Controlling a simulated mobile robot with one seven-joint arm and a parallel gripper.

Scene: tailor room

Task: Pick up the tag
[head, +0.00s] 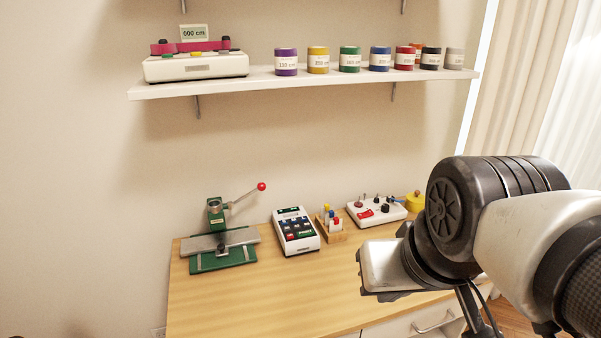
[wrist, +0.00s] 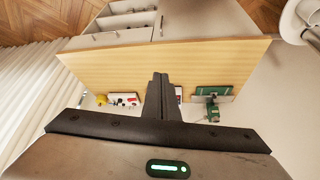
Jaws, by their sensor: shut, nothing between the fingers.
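I cannot make out a separate tag for certain on the table. A small pale green sign reading "000 cm" (head: 193,33) stands above the white device on the shelf. My gripper (wrist: 160,77) shows in the wrist view with its dark fingers together and nothing between them. It is above the wooden table, apart from the things on it. In the head view my arm covers the right side of the table, and the fingers cannot be made out there.
The wooden table (head: 270,300) holds a green press with a red-knobbed lever (head: 222,240), a keypad device (head: 296,232), a small wooden rack (head: 331,227) and a white control box (head: 376,211). The wall shelf (head: 300,82) carries several labelled spools. The table's front is clear.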

